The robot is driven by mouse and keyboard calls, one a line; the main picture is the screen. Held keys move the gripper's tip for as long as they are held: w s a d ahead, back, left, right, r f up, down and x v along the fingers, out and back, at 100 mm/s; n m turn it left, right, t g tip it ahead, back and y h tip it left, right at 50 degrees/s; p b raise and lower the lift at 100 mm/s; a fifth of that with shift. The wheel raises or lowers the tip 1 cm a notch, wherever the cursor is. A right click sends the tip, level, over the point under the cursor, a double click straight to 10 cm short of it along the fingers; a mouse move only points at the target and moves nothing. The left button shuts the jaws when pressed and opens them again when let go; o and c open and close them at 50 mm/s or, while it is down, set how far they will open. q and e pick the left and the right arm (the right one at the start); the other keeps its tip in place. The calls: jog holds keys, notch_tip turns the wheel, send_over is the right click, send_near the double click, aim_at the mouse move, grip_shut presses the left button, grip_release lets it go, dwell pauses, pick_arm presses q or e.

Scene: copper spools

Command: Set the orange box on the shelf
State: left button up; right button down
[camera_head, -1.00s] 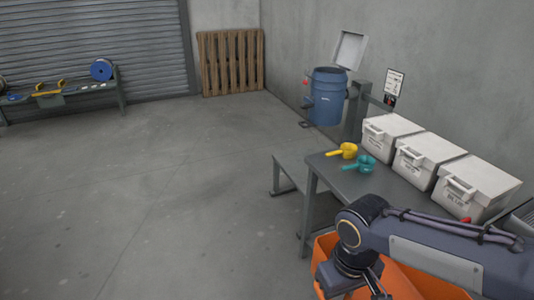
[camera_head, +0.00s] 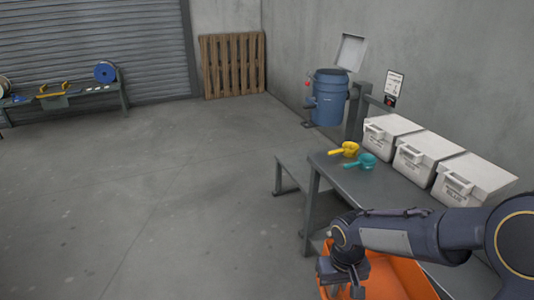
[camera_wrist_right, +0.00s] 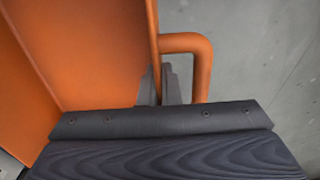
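The orange box (camera_head: 402,278) is at the bottom right of the head view, beside the grey table, partly covered by my right arm and cut off below. My right gripper (camera_head: 357,291) is at its left side in that view. In the right wrist view the box's orange wall (camera_wrist_right: 95,50) and side handle (camera_wrist_right: 203,70) show close up. The right gripper's fingers (camera_wrist_right: 162,86) sit on both sides of the wall edge, close against it, beside the handle. The fingertips are partly hidden. What the box rests on is hidden. My left gripper is out of view.
The grey table (camera_head: 385,188) carries a yellow scoop (camera_head: 345,149), a teal scoop (camera_head: 362,162) and white lidded bins (camera_head: 422,157). A low bench (camera_head: 72,98) with a blue spool (camera_head: 105,72) stands far left. A blue barrel (camera_head: 329,98) is behind. The floor at left is clear.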

aim_at(367, 291)
jog(key=shift+m, duration=0.6)
jog(key=w+d+f, duration=0.1)
jog(key=f, duration=0.1)
jog(key=w+d+f, duration=0.1)
jog(key=f, duration=0.1)
jog(key=w+d+f, duration=0.1)
jog(key=f, duration=0.1)
jog(key=shift+w+d+f, duration=0.15)
jog(key=shift+w+f, duration=0.05)
jog(key=shift+f, duration=0.15)
